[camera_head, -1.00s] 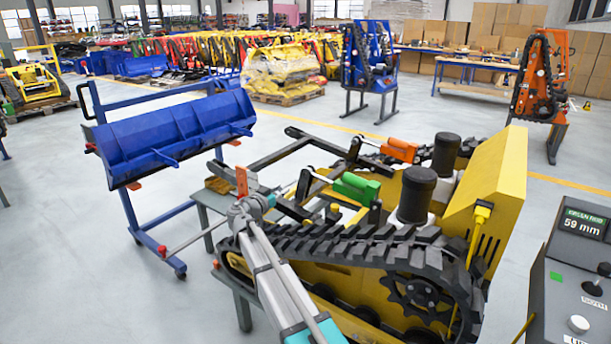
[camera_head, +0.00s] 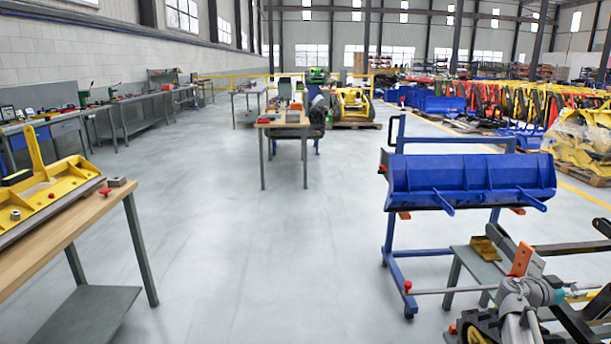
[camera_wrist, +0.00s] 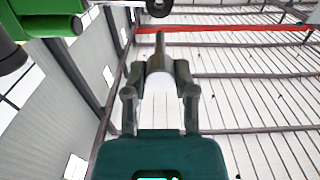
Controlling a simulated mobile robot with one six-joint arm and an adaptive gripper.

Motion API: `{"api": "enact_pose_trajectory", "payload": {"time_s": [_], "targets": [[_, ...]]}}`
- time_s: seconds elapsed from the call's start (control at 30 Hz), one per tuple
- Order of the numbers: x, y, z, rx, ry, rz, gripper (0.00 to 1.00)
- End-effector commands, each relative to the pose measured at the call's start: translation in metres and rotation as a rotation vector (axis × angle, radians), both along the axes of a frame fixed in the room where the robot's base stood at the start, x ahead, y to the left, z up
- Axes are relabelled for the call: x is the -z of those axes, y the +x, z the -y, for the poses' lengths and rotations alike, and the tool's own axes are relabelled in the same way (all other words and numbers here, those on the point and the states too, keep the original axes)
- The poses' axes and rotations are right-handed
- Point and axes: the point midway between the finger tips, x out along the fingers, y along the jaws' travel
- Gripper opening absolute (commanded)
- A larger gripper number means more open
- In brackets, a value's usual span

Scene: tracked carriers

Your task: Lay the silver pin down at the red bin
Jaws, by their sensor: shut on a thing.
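In the wrist view my gripper (camera_wrist: 160,78) has both fingers closed around the silver pin (camera_wrist: 160,66), whose narrow darker end points up in the picture. The fingers hide part of the pin. In the head view my arm (camera_head: 514,320) is at the lower right, near the tracked machine and the blue bucket cart; its fingers are hard to make out there. No red bin can be made out for certain. A small red item (camera_head: 264,119) lies on the middle table, too small to identify.
A wooden-topped workbench (camera_head: 66,223) with a yellow part (camera_head: 55,195) stands at near left. The blue bucket (camera_head: 470,180) hangs on its cart at right. A green cylinder (camera_wrist: 45,18) is close in the wrist view. The grey floor (camera_head: 260,250) between bench and cart is clear.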

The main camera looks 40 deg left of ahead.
Motion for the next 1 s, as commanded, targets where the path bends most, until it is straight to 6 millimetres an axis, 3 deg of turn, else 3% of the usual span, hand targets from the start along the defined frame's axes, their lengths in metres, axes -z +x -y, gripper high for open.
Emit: {"api": "enact_pose_trajectory", "payload": {"time_s": [0.03, 0.6, 1.0], "targets": [[-0.014, 0.0, 0.0, 0.0, 0.0, 0.0, 0.0], [-0.11, 0.0, 0.0, 0.0, 0.0, 0.0, 0.0], [-0.168, 0.0, 0.0, 0.0, 0.0, 0.0, 0.0]]}}
